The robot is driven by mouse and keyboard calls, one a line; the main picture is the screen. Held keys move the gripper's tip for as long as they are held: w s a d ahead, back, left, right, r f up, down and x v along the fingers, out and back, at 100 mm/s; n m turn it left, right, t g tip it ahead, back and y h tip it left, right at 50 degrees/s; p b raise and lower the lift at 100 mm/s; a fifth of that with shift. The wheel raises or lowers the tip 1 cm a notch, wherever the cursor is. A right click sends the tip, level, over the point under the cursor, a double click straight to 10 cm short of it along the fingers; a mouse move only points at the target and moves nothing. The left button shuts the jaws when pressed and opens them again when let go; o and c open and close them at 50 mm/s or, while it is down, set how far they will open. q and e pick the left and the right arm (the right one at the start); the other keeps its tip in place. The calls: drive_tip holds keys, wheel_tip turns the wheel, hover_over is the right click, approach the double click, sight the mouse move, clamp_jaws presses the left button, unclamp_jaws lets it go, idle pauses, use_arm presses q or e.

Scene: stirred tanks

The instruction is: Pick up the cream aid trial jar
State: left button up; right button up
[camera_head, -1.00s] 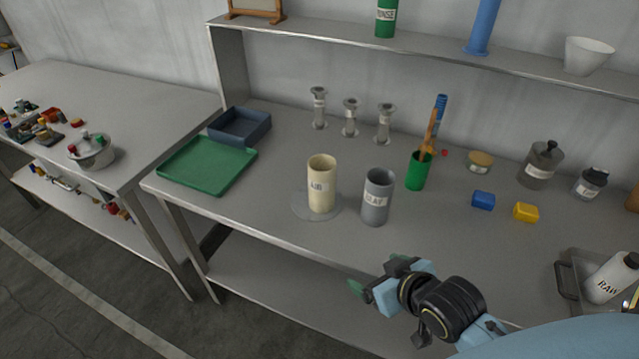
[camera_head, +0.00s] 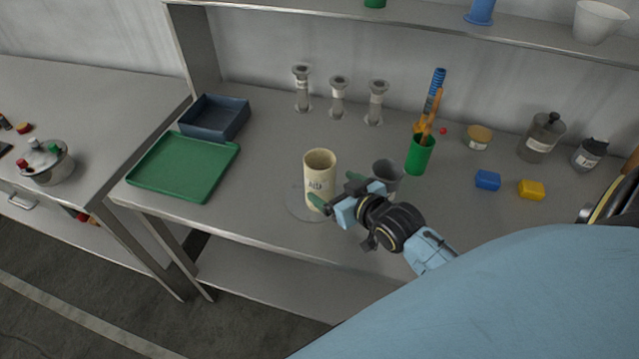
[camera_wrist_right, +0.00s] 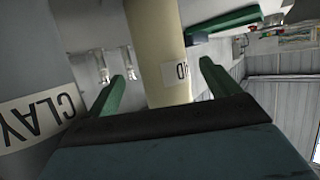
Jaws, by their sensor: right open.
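The cream jar (camera_head: 320,172), labelled AID, stands upright on a round, flat grey disc (camera_head: 296,206) on the bench. In the right wrist view the cream jar (camera_wrist_right: 157,45) stands ahead, between the two green fingers. My right gripper (camera_head: 333,193) is open at the jar's right front side; its fingertips overlap the jar's edge in the head view. I cannot tell whether they touch it. The grey clay jar (camera_head: 388,173) is just behind my right gripper and partly hidden by it; it shows large at the left of the right wrist view (camera_wrist_right: 28,70). My left gripper is not in view.
A green tray (camera_head: 182,166) and a dark blue bin (camera_head: 214,118) lie to the left. A green cup (camera_head: 420,155) with tools stands right of the clay jar. Blue (camera_head: 487,180) and yellow (camera_head: 531,189) blocks lie farther right. The bench front edge is close below the jar.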

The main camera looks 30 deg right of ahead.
drive_tip(key=shift+x, duration=1.15)
drive_tip(key=x, duration=0.3)
drive_tip(key=shift+a+f, duration=0.15)
drive_tip(key=shift+a, duration=0.05)
drive_tip(key=shift+w+f, duration=0.1)
drive_tip(key=shift+w, duration=0.1)
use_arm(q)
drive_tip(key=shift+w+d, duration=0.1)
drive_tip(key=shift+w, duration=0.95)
use_arm(e)
drive_tip(key=shift+c, duration=0.3)
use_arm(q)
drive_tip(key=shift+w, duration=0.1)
use_arm(e)
drive_tip(key=c, duration=1.1)
drive_tip(key=shift+o, duration=0.2)
